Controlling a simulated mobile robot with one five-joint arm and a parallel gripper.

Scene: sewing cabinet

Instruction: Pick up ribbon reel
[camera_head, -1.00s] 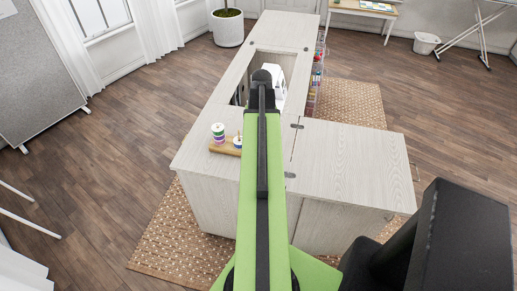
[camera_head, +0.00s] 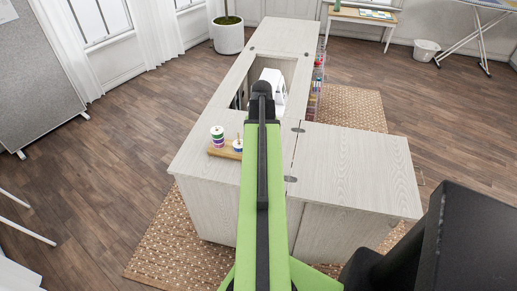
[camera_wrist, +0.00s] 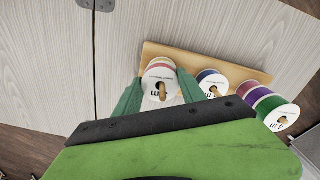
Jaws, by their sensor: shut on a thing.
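In the wrist view my gripper (camera_wrist: 160,95) has its two green fingers on either side of a ribbon reel (camera_wrist: 159,82) with a white face and a red-pink band. The gripper is shut on this reel. The reel is at the left end of a wooden stand (camera_wrist: 235,66); I cannot tell whether it is clear of the stand. In the head view the stand (camera_head: 217,152) lies on the cabinet top, and my arm hides the gripper and the held reel.
Other reels are on the stand: a blue and white one (camera_wrist: 211,82) close to the right finger, and a taller purple, green and white stack (camera_wrist: 270,108) further right. The cabinet top (camera_head: 355,160) is bare on the right. A white sewing machine (camera_head: 272,85) stands in the cabinet's opening.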

